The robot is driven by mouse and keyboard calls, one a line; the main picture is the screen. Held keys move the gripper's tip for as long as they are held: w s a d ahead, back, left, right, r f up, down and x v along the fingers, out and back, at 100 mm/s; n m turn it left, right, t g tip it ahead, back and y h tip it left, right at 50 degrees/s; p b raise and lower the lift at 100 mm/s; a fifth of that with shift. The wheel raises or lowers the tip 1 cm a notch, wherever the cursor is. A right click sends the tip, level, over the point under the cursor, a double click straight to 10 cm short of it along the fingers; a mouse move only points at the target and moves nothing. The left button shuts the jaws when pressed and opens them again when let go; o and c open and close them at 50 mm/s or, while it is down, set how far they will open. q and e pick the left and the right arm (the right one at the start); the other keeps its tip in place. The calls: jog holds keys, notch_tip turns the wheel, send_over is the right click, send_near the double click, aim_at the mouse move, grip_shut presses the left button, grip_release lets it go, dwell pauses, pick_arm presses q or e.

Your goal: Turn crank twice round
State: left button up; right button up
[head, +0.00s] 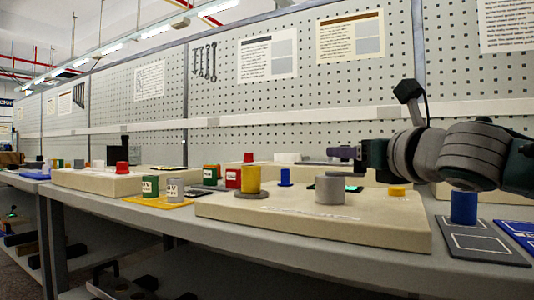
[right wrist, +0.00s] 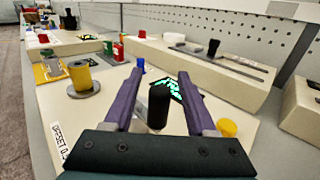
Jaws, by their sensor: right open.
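In the right wrist view, a black upright knob (right wrist: 158,106), which looks like the crank's handle, stands between the two fingers of my right gripper (right wrist: 160,92). The gripper is open, with one purple finger on each side and gaps showing beside the knob. In the head view my right gripper (head: 344,153) reaches in from the right, above a cream board (head: 310,228). A grey cylinder (head: 330,190) and a yellow spool (head: 251,180) stand on the board. My left gripper is not in view.
A blue peg (head: 285,177) and a yellow button (head: 397,191) are on the board. A dark plate with green marks (right wrist: 178,90) lies beyond the knob. A blue cylinder (head: 463,207) stands on a grey mat at the right. Another cream block (right wrist: 215,68) runs along the wall.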

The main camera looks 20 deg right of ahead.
jog(key=shift+w, duration=0.35)
jog(key=shift+c, duration=0.2)
grip_shut()
